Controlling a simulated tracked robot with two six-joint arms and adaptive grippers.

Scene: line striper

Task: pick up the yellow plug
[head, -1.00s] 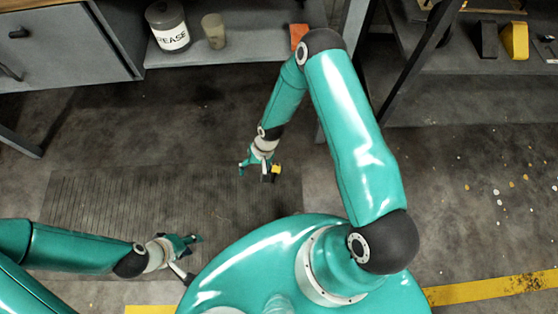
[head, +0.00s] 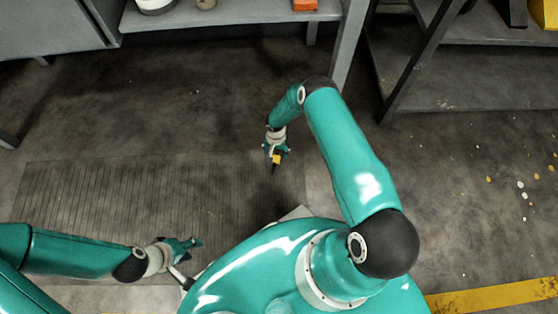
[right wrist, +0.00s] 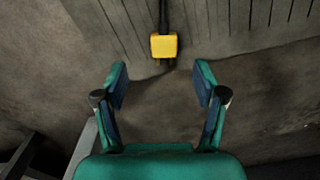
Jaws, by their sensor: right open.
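The yellow plug (head: 276,159) lies low by the right edge of the grooved mat, with a dark cable leading away from it. In the right wrist view the plug (right wrist: 164,46) is beyond my fingertips, roughly centred between them. My right gripper (head: 275,149) is just behind the plug in the head view, pointing toward it. In the right wrist view my right gripper (right wrist: 160,82) is open and empty, with bare floor between its fingers. My left gripper (head: 190,246) is at the lower left, away from the plug; its jaw opening is unclear.
The grooved mat (head: 110,200) covers the floor at the left. A grey shelf (head: 235,17) stands at the back, with an orange item (head: 305,5) on it. A dark rack (head: 470,75) stands at the right. The floor around the plug is clear.

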